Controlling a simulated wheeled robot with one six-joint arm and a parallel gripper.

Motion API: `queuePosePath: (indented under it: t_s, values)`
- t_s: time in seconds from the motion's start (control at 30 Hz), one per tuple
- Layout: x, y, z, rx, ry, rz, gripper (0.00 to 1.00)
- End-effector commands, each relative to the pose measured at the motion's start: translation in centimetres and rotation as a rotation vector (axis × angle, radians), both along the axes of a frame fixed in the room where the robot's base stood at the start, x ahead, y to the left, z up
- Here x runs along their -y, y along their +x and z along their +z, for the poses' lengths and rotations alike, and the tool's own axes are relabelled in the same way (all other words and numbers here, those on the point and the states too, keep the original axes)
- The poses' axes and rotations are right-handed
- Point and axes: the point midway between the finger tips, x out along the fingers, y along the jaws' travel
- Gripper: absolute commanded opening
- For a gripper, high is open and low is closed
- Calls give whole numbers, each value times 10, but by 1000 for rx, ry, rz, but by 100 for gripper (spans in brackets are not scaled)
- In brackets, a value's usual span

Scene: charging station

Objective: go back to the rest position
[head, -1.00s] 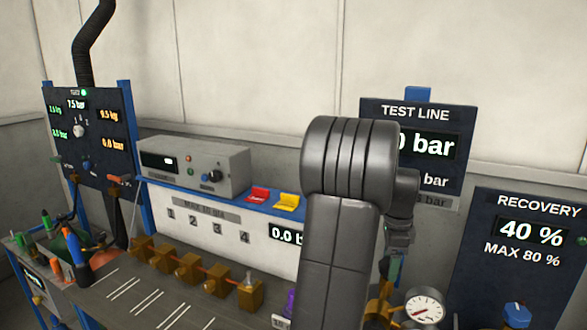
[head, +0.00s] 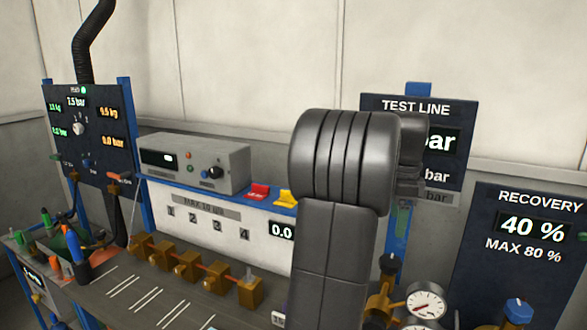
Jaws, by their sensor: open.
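My arm (head: 335,220) stands upright in front of the bench, right of centre, with its rounded dark grey elbow at the top. Part of my wrist (head: 412,140) shows behind the elbow, in front of the test line panel (head: 395,105). My gripper's fingers are hidden behind the arm, so I see neither them nor anything between them.
A row of brass blocks (head: 187,263) runs along the bench (head: 110,300). A grey instrument box (head: 195,162) and red and yellow pieces sit behind it. A pressure gauge (head: 426,302) and the recovery panel (head: 520,250) are on the right. Coloured tools stand at the left.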

Motion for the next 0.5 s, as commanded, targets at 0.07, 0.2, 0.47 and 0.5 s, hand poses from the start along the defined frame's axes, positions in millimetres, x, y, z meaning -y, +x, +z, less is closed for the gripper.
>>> queuePosePath:
  t_s: [0.07,0.2,0.47,0.5]
  values:
    - [0,0,-15,-3,1,0,75]
    - [0,0,-42,-3,1,1,75]
    - [-1,-1,-94,-4,2,1,75]
    - [-1,-1,-102,-4,2,1,75]
